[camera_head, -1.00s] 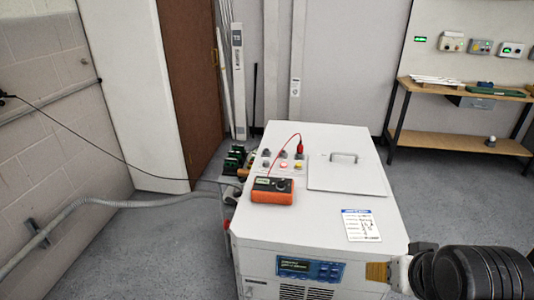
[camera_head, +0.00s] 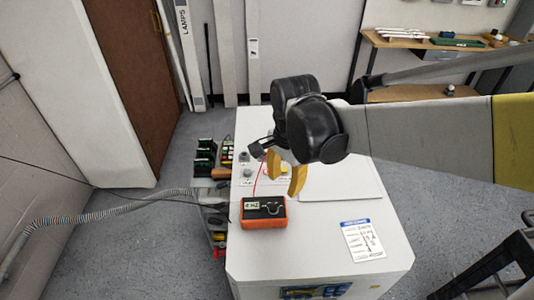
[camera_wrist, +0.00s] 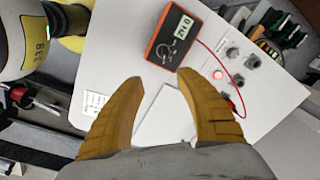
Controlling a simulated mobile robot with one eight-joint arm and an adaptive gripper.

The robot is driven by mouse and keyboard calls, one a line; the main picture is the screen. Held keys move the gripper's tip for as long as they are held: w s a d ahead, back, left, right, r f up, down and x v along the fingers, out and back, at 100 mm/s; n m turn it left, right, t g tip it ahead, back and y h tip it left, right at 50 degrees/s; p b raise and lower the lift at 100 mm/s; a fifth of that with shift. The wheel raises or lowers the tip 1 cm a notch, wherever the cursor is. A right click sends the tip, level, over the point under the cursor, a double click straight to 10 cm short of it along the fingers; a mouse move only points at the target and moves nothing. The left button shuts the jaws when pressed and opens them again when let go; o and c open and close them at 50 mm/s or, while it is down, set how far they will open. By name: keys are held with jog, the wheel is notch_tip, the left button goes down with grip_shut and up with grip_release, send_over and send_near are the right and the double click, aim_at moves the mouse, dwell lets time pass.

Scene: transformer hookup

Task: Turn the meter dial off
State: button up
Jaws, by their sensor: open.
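The meter (camera_head: 263,213) is an orange box with a dark face and a lit display, lying on the white cabinet top near its left edge. It also shows in the wrist view (camera_wrist: 172,38), where its dial (camera_wrist: 167,52) sits below the display. A red lead runs from the meter. My gripper (camera_head: 285,172) is open and empty, above the cabinet and up and right of the meter in the head view. In the wrist view my gripper's yellow fingers (camera_wrist: 157,80) are spread below the meter, apart from it.
The white cabinet (camera_head: 310,235) carries a paper label (camera_head: 362,240) and round knobs with a red light (camera_wrist: 217,75). Green terminal parts (camera_head: 205,150) stand beside its left side. A grey corrugated hose (camera_head: 110,207) runs along the left. A workbench (camera_head: 430,45) stands at the back right.

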aim_at(275, 204)
jog(key=shift+w+a+f+m+g+p, duration=0.15)
jog(key=shift+w+a+f+m+g, duration=0.1)
jog(key=shift+a+m, duration=0.2)
jog(key=shift+w+a+f+m+g+p, duration=0.15)
jog(key=shift+w+a+f+m, duration=0.15)
jog(key=shift+a, duration=0.25)
notch_tip(275, 204, down, 10)
jog(key=b, duration=0.4)
jog(key=shift+s+f, duration=0.1)
jog(key=shift+f, duration=0.1)
grip_shut()
